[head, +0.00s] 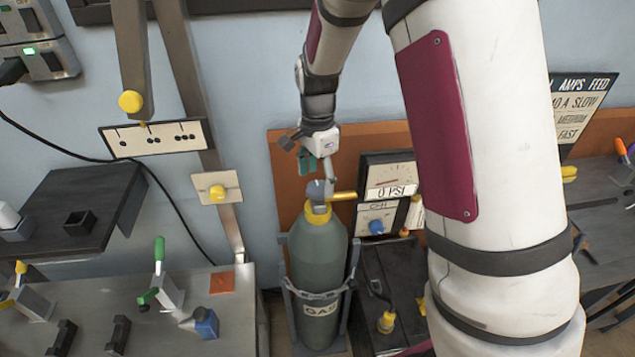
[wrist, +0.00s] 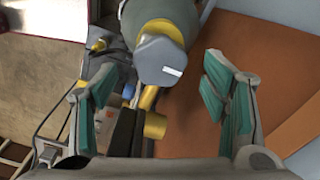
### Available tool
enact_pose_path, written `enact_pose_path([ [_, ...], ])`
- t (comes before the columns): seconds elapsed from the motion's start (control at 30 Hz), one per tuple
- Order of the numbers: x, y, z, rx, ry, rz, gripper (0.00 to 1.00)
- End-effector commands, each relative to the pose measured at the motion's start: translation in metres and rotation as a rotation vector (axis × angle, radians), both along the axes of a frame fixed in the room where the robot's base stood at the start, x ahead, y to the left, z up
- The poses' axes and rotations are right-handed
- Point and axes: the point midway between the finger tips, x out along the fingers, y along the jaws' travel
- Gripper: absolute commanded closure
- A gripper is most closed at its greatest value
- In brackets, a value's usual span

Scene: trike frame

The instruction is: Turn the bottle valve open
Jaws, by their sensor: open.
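The gas bottle (head: 318,262) is a grey-green cylinder standing upright in a grey holder, with a yellow collar. Its valve has a grey top (head: 319,190) and a yellow part (head: 343,196) pointing right. In the wrist view the grey valve top (wrist: 160,62), with a small white mark, lies between the fingers, and yellow parts (wrist: 154,125) show below it. My gripper (head: 318,170) is open just above the valve; its teal-padded fingers (wrist: 160,105) stand apart on either side with clear gaps. I see no contact with the valve.
A gauge (head: 389,180) labelled 0 PSI and a blue knob (head: 376,226) are right of the bottle. An orange-brown board (head: 287,185) stands behind it. A bench (head: 240,325) with clamps is at the left. My own arm hides much of the right side.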

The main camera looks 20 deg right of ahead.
Motion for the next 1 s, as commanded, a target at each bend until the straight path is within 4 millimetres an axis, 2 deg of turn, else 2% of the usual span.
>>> enact_pose_path([
  [0.2, 0.000, 0.000, -0.019, 0.000, 0.001, -0.001, 0.32],
  [0.53, 0.000, 0.000, -0.021, 0.000, -0.001, -0.001, 0.32],
  [0.73, 0.000, 0.000, -0.021, 0.000, -0.001, -0.001, 0.78],
  [0.77, 0.000, 0.000, -0.021, 0.000, -0.001, -0.001, 0.80],
  [1.0, 0.000, 0.000, -0.021, 0.000, 0.000, 0.010, 0.80],
])
